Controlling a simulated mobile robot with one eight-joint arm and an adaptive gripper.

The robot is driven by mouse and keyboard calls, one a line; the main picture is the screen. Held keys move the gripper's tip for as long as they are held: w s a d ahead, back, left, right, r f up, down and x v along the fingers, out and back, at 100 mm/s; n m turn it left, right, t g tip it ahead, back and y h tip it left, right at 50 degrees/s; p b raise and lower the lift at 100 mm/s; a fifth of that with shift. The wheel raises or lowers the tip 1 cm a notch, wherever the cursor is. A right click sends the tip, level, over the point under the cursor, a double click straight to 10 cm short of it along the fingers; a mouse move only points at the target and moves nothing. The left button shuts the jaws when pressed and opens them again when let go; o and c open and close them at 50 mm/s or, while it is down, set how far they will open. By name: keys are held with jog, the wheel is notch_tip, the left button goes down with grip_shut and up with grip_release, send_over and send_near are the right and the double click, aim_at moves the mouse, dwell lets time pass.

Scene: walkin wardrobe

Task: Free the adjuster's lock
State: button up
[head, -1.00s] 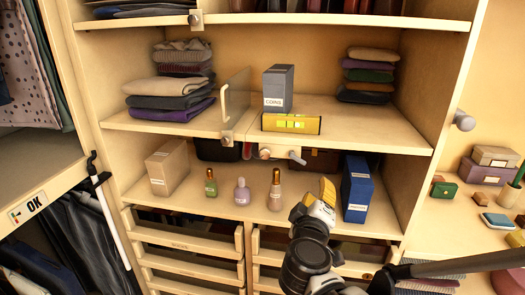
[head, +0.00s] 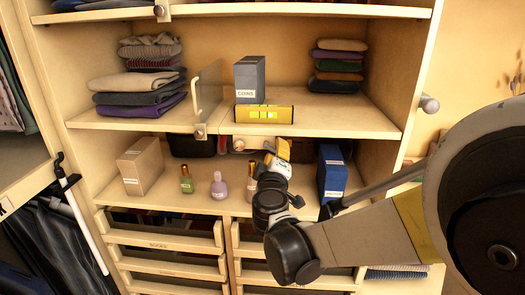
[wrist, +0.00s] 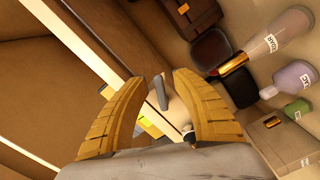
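The adjuster sits under the front of the middle shelf (head: 350,122). In the head view its round knob (head: 239,145) shows left of my gripper (head: 279,147), which hides the lock lever there. In the wrist view the grey lever (wrist: 161,93) shows at the gap between my fingertips (wrist: 169,79), in front of a pale mount. My two yellow fingers are apart, and I cannot tell whether either touches the lever. A yellow spirit level (head: 264,114) lies on the shelf above.
Below the shelf stand a beige box (head: 140,166), a green bottle (head: 187,179), a purple bottle (head: 218,186), a pinkish bottle (head: 251,183) and a blue box (head: 332,174). A grey coins box (head: 249,80) stands behind the level. Drawers (head: 165,240) lie below.

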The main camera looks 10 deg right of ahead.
grip_shut()
jog(key=shift+d+r+n+p, duration=0.1)
jog(key=shift+r+n+p, duration=0.1)
jog(key=shift+n, duration=0.55)
jog(key=shift+d+r+n+p, duration=0.1)
jog(key=shift+r+n+p, duration=0.1)
jog(key=shift+n, duration=0.55)
grip_release()
jog(key=shift+s, duration=0.1)
